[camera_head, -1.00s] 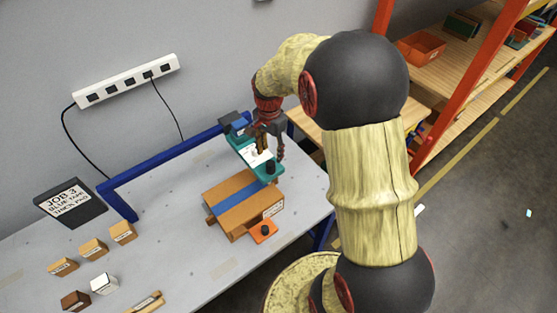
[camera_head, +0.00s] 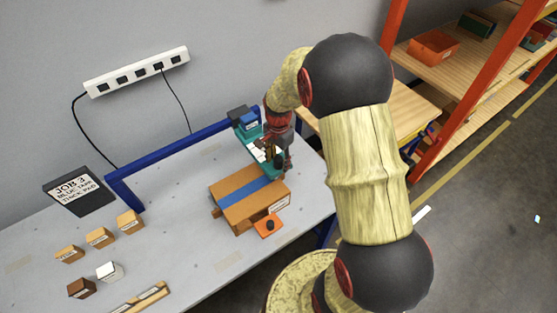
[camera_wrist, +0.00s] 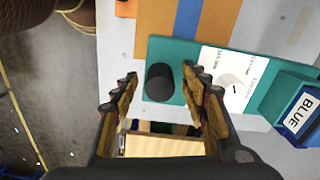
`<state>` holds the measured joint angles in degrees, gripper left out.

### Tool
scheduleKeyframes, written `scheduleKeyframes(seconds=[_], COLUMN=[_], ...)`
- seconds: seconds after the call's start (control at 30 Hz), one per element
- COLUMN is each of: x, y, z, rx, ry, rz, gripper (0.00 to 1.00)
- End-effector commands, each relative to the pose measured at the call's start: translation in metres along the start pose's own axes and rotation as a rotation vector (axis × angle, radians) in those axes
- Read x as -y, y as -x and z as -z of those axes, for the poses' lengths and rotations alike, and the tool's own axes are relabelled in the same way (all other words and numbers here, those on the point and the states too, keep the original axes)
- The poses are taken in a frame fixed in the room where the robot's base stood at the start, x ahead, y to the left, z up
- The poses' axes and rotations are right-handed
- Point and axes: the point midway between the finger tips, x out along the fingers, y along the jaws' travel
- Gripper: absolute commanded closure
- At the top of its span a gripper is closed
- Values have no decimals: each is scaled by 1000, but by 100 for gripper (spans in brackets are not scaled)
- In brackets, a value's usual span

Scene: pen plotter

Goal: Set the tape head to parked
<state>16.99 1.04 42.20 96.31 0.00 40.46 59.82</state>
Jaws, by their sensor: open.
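The tape head is a teal plate (camera_wrist: 178,60) with an upright black knob (camera_wrist: 159,83) at one end. It carries a white label card (camera_wrist: 226,78) with small print and a dark mark. A blue block marked BLUE (camera_wrist: 303,112) sits at its other end. In the head view the tape head (camera_head: 247,136) extends from the blue rail past the brown carton. My gripper (camera_wrist: 160,76) is open, with one finger on each side of the knob and visible gaps on both sides. In the head view my gripper (camera_head: 270,153) partly hides the plate and knob.
A brown carton (camera_head: 235,190) with a blue tape stripe lies beside the head. An orange pad with a black knob (camera_head: 268,225) is in front of it. Small blocks (camera_head: 100,237) and a JOB 3 sign (camera_head: 78,192) stand left. The blue rail (camera_head: 180,150) runs behind.

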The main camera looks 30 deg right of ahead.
Motion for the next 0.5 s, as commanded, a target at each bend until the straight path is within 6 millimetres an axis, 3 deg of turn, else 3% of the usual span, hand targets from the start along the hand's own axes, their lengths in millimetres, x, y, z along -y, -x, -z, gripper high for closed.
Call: scheduleKeyframes(seconds=[0.1,0.5], x=[0,0], y=[0,0], z=[0,0], rx=[0,0], ry=[0,0], rz=[0,0], gripper=[56,79])
